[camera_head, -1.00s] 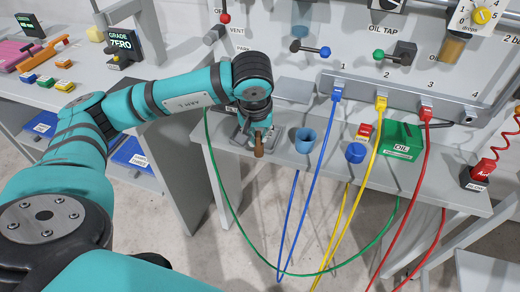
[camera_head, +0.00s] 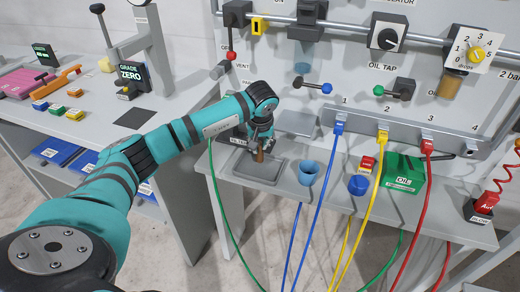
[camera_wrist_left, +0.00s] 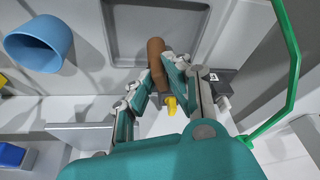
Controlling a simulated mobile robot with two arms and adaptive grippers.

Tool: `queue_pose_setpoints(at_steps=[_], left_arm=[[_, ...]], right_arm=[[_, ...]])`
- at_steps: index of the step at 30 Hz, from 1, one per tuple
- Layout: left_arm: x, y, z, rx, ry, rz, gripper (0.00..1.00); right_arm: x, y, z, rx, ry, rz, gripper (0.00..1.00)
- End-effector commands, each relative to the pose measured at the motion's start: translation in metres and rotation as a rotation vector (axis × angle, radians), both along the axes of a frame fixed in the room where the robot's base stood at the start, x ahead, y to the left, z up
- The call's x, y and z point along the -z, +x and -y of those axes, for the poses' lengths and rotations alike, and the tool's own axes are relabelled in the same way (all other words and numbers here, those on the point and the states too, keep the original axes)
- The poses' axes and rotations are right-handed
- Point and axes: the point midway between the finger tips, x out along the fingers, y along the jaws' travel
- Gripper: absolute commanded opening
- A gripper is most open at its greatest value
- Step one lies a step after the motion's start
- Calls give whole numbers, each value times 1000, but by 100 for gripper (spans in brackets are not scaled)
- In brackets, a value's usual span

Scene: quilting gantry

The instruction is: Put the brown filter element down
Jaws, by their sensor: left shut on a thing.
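The brown filter element (camera_head: 260,155) is a small cylinder held in my left gripper (camera_head: 261,142). In the left wrist view the element (camera_wrist_left: 156,55) sticks out between the closed fingers (camera_wrist_left: 160,78), which are shut on it. In the head view it hangs over the grey tray (camera_head: 273,178) on the bench. In the left wrist view the tray (camera_wrist_left: 112,45) lies beyond the fingertips. I cannot tell whether the element touches the tray. My right gripper is not in view.
A blue cup (camera_head: 309,173) stands right of the tray, with a blue cap (camera_head: 358,185) and a green OIL box (camera_head: 404,173) further right. Blue, yellow and red hoses hang from the manifold (camera_head: 405,130). A green hose (camera_head: 222,215) runs down left of the tray.

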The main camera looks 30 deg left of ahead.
Motion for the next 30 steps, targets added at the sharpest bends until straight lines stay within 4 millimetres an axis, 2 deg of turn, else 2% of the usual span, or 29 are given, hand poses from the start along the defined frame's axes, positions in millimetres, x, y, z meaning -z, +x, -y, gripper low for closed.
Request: queue_pose_setpoints(at_steps=[3, 10, 21, 22, 27, 30], left_arm=[[2, 6, -3, 0, -1, -3, 0], [34, 5, -2, 0, -2, -2, 0], [41, 5, -2, 0, -1, 1, 0], [40, 5, -2, 0, -1, 1, 14], [39, 5, -2, 0, -1, -1, 37], [39, 5, -2, 0, -1, -1, 37]], right_arm=[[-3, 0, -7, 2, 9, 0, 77], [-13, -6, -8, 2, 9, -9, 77], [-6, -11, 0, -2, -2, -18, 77], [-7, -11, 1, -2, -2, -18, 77], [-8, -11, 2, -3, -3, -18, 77], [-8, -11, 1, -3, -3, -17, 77]])
